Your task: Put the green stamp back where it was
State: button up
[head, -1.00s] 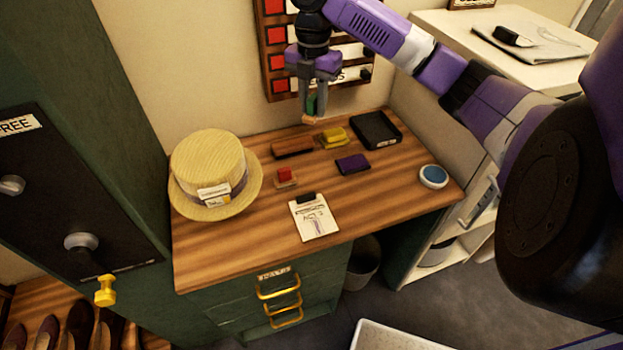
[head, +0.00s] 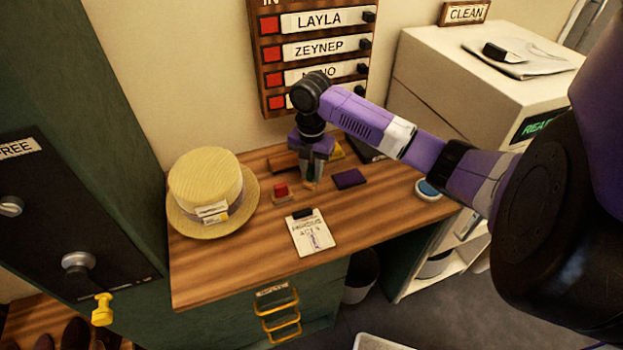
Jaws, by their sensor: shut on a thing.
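My gripper (head: 312,178) points down over the back middle of the wooden table, shut on the green stamp (head: 310,185). Only a little of the stamp shows between the fingers, its pale wooden base lowest. It is close to the tabletop, and I cannot tell whether it touches. A red stamp (head: 281,191) stands to its left and a dark purple pad (head: 349,179) lies to its right. A brown wooden block (head: 283,163), perhaps a stamp holder, is just behind, partly hidden by my gripper. A yellow thing (head: 337,150) behind is mostly hidden.
A straw hat (head: 207,185) stands at the left of the table (head: 235,270). A clipboard (head: 311,238) lies at the front middle. A blue round tin (head: 427,190) is at the right, partly behind my arm. A black tray (head: 368,153) is mostly hidden. A name board (head: 263,55) hangs behind.

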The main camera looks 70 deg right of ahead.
aim_at(312, 181)
jog(key=shift+f, duration=1.7)
jog(key=shift+f, duration=0.1)
jog(key=shift+f, duration=0.1)
jog(key=o, duration=1.1)
jog(key=shift+c, duration=0.2)
notch_tip(312, 181, up, 12)
jog(key=shift+r+b, duration=0.2)
jog(key=shift+b, duration=0.75)
